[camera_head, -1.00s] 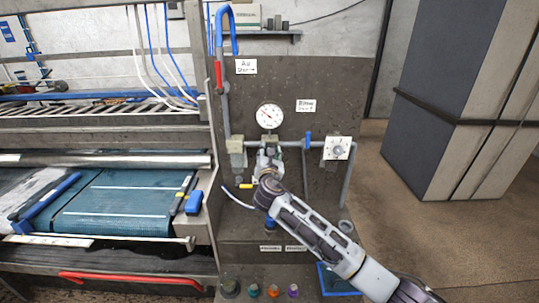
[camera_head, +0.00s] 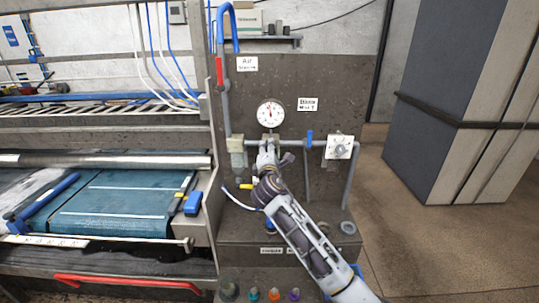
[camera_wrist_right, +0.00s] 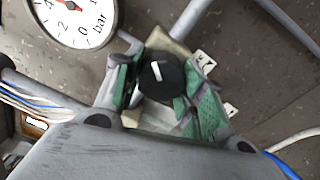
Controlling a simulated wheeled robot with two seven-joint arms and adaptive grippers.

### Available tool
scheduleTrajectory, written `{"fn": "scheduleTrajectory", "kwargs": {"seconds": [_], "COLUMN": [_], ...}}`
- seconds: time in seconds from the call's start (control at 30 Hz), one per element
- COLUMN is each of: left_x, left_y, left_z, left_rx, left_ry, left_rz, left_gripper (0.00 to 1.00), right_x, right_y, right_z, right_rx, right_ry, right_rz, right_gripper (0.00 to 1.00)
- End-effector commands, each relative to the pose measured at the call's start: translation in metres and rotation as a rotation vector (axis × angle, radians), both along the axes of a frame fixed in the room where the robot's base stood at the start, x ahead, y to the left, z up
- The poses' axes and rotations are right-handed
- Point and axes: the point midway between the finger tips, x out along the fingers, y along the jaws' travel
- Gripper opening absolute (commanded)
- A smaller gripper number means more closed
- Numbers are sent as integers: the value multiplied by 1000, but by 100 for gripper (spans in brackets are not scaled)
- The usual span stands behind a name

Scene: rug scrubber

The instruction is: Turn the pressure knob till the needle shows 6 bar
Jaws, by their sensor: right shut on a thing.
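The pressure knob (camera_wrist_right: 160,76) is black with a white mark and sits between the green finger pads of my right gripper (camera_wrist_right: 158,90) in the right wrist view. My right gripper (camera_head: 267,152) is shut on it; in the head view the gripper and wrist hide the knob. The round white gauge (camera_head: 270,113) is just above. Its red needle points about straight up, but the numbers are too small to read there. My left gripper is not in view.
A white dial box (camera_head: 339,147) and a blue-handled valve (camera_head: 309,138) sit right of the gauge on grey pipes. A filter unit (camera_head: 237,150) is to the left. Several coloured knobs (camera_head: 274,294) line the lower ledge. A rug machine (camera_head: 110,200) fills the left side.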

Motion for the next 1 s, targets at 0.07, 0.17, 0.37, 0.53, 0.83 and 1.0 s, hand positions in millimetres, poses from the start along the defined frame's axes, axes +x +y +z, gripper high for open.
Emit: {"fn": "scheduleTrajectory", "kwargs": {"seconds": [0.07, 0.17, 0.37, 0.53, 0.83, 1.0], "left_x": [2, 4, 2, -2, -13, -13], "left_y": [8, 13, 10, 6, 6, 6], "left_z": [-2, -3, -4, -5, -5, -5], "left_rx": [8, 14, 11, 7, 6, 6], "left_ry": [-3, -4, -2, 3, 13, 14], "left_rz": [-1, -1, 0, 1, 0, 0], "left_gripper": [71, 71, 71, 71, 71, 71], "right_x": [0, 0, 0, 0, 0, 0], "right_y": [0, 0, -1, -1, -1, 0], "right_z": [-1, -1, -1, 0, 0, 0], "right_rx": [39, 75, 109, 112, 111, 111], "right_ry": [1, 1, 2, 2, 2, 2], "right_rz": [-1, -1, -1, -1, -1, -1], "right_gripper": [16, 16, 16, 16, 54, 62]}}
